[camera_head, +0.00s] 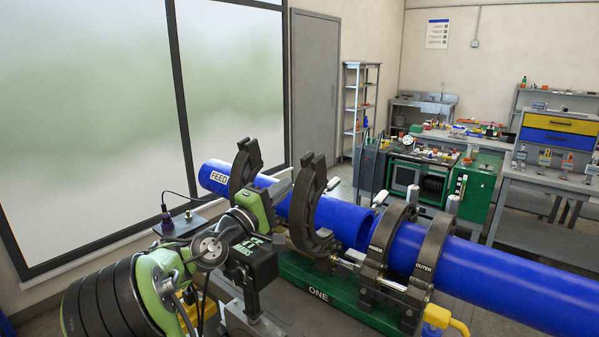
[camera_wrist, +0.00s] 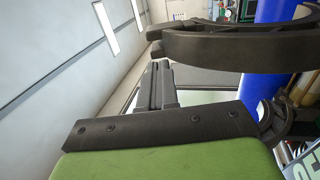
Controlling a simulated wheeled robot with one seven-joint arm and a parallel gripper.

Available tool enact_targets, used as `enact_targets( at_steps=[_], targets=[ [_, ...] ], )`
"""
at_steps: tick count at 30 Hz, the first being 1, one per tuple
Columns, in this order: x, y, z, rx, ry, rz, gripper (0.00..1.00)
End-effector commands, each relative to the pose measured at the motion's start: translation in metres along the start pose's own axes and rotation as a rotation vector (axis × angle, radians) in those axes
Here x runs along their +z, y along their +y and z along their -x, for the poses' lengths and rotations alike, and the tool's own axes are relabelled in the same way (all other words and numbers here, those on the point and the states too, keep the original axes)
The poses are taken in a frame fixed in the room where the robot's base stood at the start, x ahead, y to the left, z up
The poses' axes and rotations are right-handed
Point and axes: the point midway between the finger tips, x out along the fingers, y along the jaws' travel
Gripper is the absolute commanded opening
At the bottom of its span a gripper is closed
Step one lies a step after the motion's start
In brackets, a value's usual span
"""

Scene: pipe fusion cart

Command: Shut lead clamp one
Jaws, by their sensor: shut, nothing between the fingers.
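A blue pipe marked FEED (camera_head: 219,177) lies in the cart's left clamps. Two dark curved clamp halves stand raised and open over it: a farther one (camera_head: 245,165) and a nearer one (camera_head: 308,205). I cannot read which is lead clamp one. My gripper (camera_head: 285,186) is between these two raised halves, over the blue pipe. In the wrist view its fingers (camera_wrist: 160,82) are together and empty, with a dark clamp arc (camera_wrist: 235,52) just beyond and to the right. I cannot tell whether they touch.
Two clamps marked INNER (camera_head: 376,252) and OUTER (camera_head: 428,262) are closed around the right blue pipe (camera_head: 500,287). The green cart base (camera_head: 345,306) reads ONE. A green cabinet (camera_head: 474,190) and workbench (camera_head: 555,180) stand behind. A frosted window (camera_head: 90,110) lines the left wall.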

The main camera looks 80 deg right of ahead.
Motion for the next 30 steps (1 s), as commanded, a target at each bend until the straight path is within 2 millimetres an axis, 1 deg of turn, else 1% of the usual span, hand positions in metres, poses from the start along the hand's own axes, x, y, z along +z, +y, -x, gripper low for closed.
enact_targets(
  at_steps=[1, 3, 6, 9, 13, 25, 30],
  targets=[
    [0.001, 0.002, -0.013, 0.0, -0.005, -0.001, 0.0],
    [0.001, 0.001, -0.027, 0.001, -0.003, 0.0, 0.0],
    [0.001, 0.001, -0.045, 0.0, -0.002, -0.001, 0.0],
    [0.0, 0.0, -0.058, -0.002, -0.001, -0.001, 0.0],
    [-0.001, 0.0, -0.064, -0.002, 0.001, -0.001, 0.0],
    [-0.001, 0.0, -0.066, -0.009, 0.002, -0.001, 0.0],
    [0.001, 0.006, -0.077, -0.039, 0.001, -0.002, 0.0]
  ],
)
